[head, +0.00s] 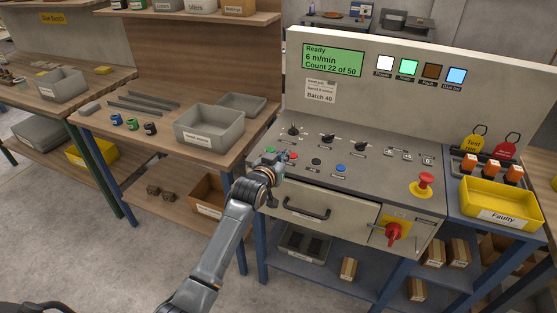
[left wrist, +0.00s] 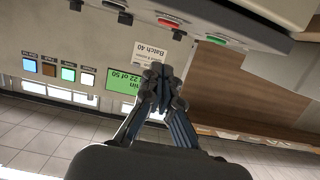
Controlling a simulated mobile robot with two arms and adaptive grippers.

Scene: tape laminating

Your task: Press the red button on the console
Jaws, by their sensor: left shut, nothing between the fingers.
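The grey console (head: 375,170) has a sloped panel with knobs and buttons. A small red button (head: 293,156) sits at the panel's left front, right of a green button (head: 270,150). My left gripper (head: 283,158) is shut and empty, right beside the red button and partly over that corner. In the left wrist view, which is upside down, the red button (left wrist: 170,22) shows beyond the closed fingertips (left wrist: 161,72), with a gap in the picture. The green button (left wrist: 215,39) is right of it there. I cannot tell whether the fingers touch anything. My right gripper is not in view.
A black button (head: 316,161) and a blue button (head: 341,168) continue the row. A red mushroom knob (head: 424,182) stands at the right, and a red rotary switch (head: 393,234) is below. A drawer handle (head: 306,209) juts out beneath. A bench with a grey bin (head: 209,130) is left.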

